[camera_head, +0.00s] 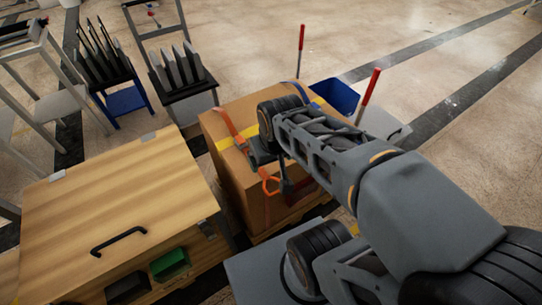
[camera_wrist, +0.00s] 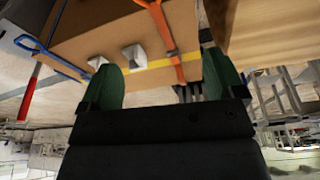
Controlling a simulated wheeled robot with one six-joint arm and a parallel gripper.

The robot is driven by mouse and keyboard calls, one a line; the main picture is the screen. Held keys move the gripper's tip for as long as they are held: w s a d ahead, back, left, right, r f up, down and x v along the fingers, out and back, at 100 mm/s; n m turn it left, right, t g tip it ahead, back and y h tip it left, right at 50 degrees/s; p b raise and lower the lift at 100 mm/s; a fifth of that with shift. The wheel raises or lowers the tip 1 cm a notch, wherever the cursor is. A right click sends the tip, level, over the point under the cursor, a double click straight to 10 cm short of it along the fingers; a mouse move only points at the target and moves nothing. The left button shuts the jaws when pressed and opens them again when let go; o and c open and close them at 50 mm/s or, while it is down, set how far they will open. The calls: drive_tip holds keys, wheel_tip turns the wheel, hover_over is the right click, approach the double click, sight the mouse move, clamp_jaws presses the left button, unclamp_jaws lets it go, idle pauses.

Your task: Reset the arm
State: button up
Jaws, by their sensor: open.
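My gripper's two green fingers (camera_wrist: 160,85) stand wide apart in the wrist view, with nothing between them. The wrist view looks tilted over, with the cardboard box (camera_wrist: 110,35) beyond the fingers. In the head view my arm reaches from the lower right to over the box (camera_head: 236,175). The gripper's fingers are hard to make out there. The box has yellow tape and an orange strap (camera_head: 232,128) with a buckle. Whether the gripper touches the box cannot be told.
A wooden cabinet (camera_head: 110,200) with a black handle stands left of the box, with a green bin (camera_head: 170,265) in its front. Racks of dark panels (camera_head: 182,70) stand behind. A blue bin (camera_head: 335,95) and red-handled poles (camera_head: 369,88) are beyond the box. Floor is open at upper right.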

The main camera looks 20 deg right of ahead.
wheel_tip(320, 180, up, 16)
drive_tip(key=p, duration=1.5)
drive_tip(key=shift+s+a+t, duration=0.2)
drive_tip(key=shift+a+t, duration=0.1)
